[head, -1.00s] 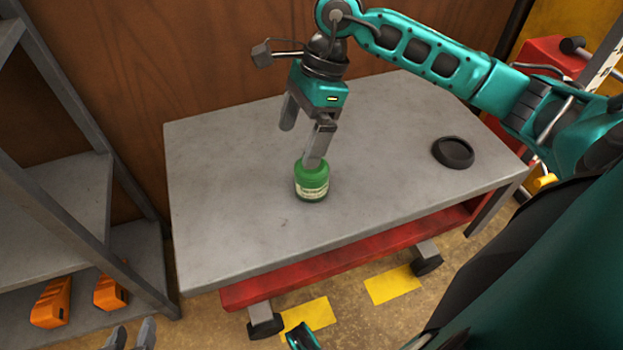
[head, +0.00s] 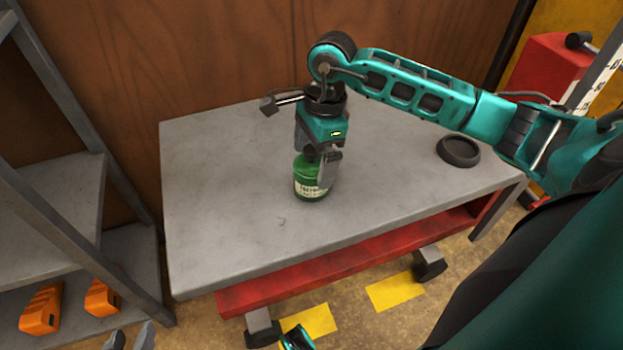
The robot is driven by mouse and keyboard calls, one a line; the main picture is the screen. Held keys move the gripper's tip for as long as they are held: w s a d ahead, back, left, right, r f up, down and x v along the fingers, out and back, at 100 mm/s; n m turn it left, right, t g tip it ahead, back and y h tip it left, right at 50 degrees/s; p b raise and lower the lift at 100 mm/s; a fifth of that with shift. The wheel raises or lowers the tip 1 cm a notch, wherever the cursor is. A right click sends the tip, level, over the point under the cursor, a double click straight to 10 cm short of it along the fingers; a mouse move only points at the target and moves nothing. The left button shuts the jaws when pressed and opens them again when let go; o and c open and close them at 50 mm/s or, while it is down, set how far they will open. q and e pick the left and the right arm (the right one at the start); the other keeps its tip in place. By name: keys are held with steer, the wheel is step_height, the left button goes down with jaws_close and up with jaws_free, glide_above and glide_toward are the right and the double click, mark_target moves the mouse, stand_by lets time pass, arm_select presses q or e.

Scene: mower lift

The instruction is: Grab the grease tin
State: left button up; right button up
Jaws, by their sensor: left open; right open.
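The grease tin, a small green tin with a pale printed label (head: 308,188), stands upright on the grey tabletop (head: 225,220). My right gripper (head: 316,160) points down over the tin, open. One finger overlaps the tin's right front side; the other is mostly hidden behind the tin and the gripper body. I cannot tell whether the fingers touch the tin. My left gripper (head: 130,339) shows only as two spread grey fingertips at the bottom edge, left of the table, open and empty.
A black round dish (head: 458,151) lies on the table's right part. Orange tools (head: 41,310) sit on the low grey shelf (head: 60,265) at left. A red cabinet (head: 545,70) stands at the back right. The table's left half is clear.

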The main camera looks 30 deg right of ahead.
steer(key=shift+a+f, duration=0.15)
steer(key=shift+f, duration=1.15)
steer(key=shift+a, duration=0.1)
steer(key=shift+c, duration=1)
steer(key=shift+r, duration=0.1)
steer(key=c, duration=1.2)
